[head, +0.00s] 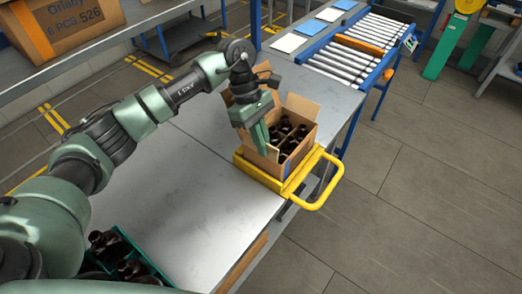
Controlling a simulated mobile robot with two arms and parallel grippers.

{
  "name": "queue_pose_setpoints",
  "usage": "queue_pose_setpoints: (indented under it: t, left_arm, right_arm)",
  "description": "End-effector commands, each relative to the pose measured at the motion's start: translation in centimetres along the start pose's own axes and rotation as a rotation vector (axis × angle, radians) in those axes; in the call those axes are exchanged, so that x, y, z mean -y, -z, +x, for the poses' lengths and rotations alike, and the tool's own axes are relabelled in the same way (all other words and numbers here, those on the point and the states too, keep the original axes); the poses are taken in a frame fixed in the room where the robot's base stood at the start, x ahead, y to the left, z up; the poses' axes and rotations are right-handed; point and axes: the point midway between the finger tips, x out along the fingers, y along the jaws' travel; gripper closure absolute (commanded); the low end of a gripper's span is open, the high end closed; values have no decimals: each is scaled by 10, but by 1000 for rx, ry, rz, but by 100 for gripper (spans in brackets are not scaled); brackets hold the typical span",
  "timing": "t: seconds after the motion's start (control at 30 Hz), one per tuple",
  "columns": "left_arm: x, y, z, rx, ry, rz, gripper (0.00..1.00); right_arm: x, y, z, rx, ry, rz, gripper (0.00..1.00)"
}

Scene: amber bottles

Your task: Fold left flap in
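An open cardboard box (297,160) with several dark amber bottles (289,133) inside sits on a yellow frame at the table's right edge. One flap (302,106) stands up at its far right side. My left gripper (260,146) points down at the box's left side, its green fingers close together. The gripper covers much of that side, so the left flap's position and any contact with it cannot be told. My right gripper is not in view.
The yellow frame's handle (327,188) sticks out past the table edge. A roller conveyor (350,58) lies beyond the box. The metal tabletop (190,190) between is clear.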

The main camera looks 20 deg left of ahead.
Motion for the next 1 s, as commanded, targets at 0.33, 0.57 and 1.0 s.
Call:
queue_pose_setpoints:
  t: [0.33, 0.57, 1.0]
  left_arm:
    - [-5, 0, 1, 1, 103, -43, 100]
    - [-5, 0, 0, 1, 116, -47, 100]
    - [-5, 0, 1, 1, 115, -47, 74]
  right_arm:
    - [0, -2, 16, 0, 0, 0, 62]
    - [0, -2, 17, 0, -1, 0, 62]
    - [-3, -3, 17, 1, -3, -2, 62]
